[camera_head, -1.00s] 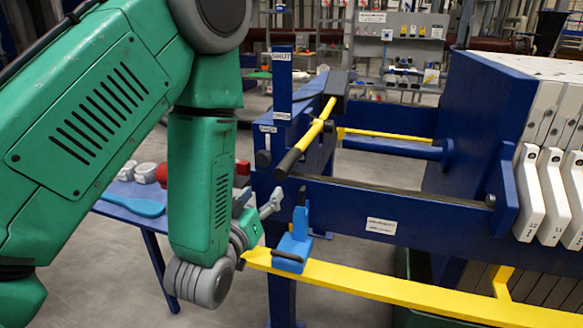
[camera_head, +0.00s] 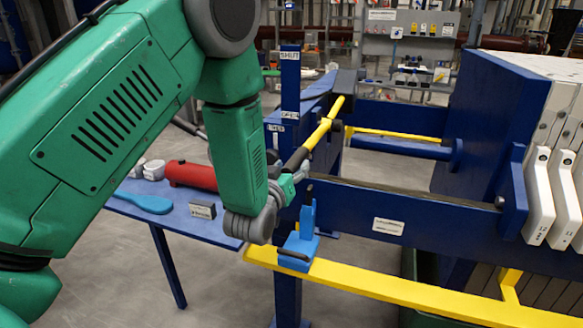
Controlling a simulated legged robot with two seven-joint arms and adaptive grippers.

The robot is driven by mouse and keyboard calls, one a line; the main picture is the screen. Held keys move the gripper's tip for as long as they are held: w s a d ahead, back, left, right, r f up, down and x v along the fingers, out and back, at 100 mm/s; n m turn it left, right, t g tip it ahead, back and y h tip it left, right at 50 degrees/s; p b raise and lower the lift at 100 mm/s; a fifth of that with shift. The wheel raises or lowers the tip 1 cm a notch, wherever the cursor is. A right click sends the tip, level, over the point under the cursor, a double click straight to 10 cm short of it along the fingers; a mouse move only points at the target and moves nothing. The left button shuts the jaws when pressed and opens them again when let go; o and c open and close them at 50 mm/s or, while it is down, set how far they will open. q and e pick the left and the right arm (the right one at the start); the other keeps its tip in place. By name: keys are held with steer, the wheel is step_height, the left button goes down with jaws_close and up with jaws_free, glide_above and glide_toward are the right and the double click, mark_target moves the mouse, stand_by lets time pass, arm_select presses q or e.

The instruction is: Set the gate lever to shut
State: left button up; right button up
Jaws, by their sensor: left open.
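The gate lever is a yellow bar (camera_head: 322,128) with a black grip (camera_head: 296,160), sloping down toward me from a dark pivot block on the blue frame. A blue upright post (camera_head: 290,82) behind it carries a SHUT label (camera_head: 290,55) near its top and an OPEN label (camera_head: 289,115) lower down. The grip end lies below the OPEN label. My left gripper (camera_head: 292,182) is open at the lower end of the black grip. It overlaps the grip in view; I cannot tell whether it touches. Its fingers are partly hidden. My right gripper is not in view.
A small light-blue bracket (camera_head: 299,248) stands on a yellow rail (camera_head: 400,289) just below my left gripper. A blue side table (camera_head: 180,222) holds a red cylinder (camera_head: 191,175) and a blue paddle (camera_head: 146,202). White filter plates (camera_head: 540,195) stand at the right.

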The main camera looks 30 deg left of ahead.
arm_select(q)
steer(key=shift+d, duration=0.15)
steer(key=shift+c, duration=0.4)
steer(key=shift+d, duration=0.1)
jaws_close()
steer(key=shift+r+p, duration=0.6)
steer(key=shift+r, duration=0.05)
steer(key=r+g+p, duration=0.1)
steer(key=r+p, duration=0.1)
steer(key=r, duration=0.1)
steer(key=w+r+g+p, duration=0.1)
steer(key=r+p, duration=0.4)
steer(key=r, duration=0.1)
steer(key=shift+w+a+g+h+p, duration=0.3)
steer(key=shift+w+g+p, duration=0.05)
steer(key=shift+g+p, duration=0.05)
steer(key=w+a+r+g+h, duration=0.1)
steer(key=w+r+g, duration=0.3)
steer(key=r, duration=0.6)
steer(key=shift+w+a+r+p, duration=0.15)
steer(key=shift+w+r+p, duration=0.2)
steer(key=shift+w, duration=0.5)
